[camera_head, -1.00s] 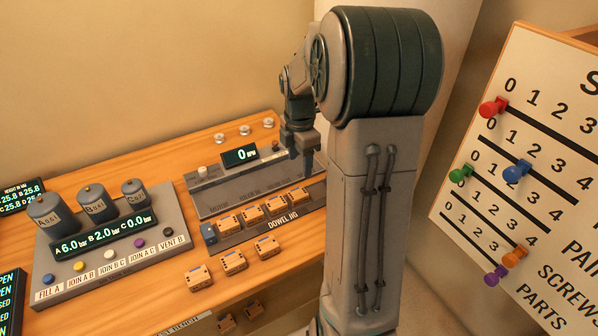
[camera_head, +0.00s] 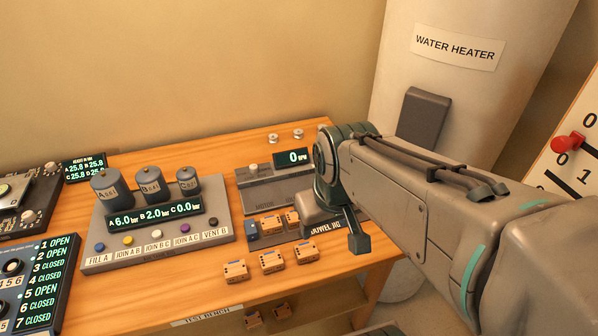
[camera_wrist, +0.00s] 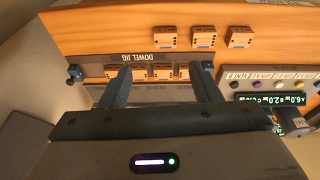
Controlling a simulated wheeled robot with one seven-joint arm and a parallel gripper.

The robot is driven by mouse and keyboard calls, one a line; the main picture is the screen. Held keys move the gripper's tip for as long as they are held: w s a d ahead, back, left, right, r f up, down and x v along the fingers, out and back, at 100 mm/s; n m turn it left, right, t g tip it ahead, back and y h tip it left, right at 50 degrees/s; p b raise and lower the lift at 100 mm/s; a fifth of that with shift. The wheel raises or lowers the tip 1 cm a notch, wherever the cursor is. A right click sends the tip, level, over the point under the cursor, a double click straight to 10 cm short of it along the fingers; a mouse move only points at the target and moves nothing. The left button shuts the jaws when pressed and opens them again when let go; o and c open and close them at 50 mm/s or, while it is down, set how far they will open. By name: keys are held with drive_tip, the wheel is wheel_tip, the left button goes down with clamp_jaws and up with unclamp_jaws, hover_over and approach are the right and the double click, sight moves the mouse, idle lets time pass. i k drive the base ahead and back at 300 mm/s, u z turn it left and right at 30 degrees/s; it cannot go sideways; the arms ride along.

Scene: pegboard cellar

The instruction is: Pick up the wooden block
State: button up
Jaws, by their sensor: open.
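Several small wooden blocks with dark markings are in view. Three loose ones, a left (camera_head: 235,270), a middle (camera_head: 271,261) and a right (camera_head: 305,253), lie in a row near the bench's front edge. Others (camera_head: 270,225) sit in the dowel jig (camera_head: 285,239) behind them, partly hidden by my arm. My gripper (camera_head: 357,240) is beside the jig's right end in the head view. In the wrist view my gripper (camera_wrist: 162,72) is open, its fingers framing the jig blocks (camera_wrist: 163,72) with nothing visibly gripped. The loose blocks (camera_wrist: 203,37) show beyond the fingers.
A pressure panel (camera_head: 157,253) with three tanks stands left of the jig, and a motor unit (camera_head: 262,195) behind it. A water heater (camera_head: 455,80) stands behind my arm. Bare wood surrounds the loose row.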

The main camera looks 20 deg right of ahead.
sight(305, 252)
drive_tip(key=k, duration=0.5)
drive_tip(key=z, duration=3.25)
drive_tip(key=k, duration=1.1)
drive_tip(key=u, duration=1.6)
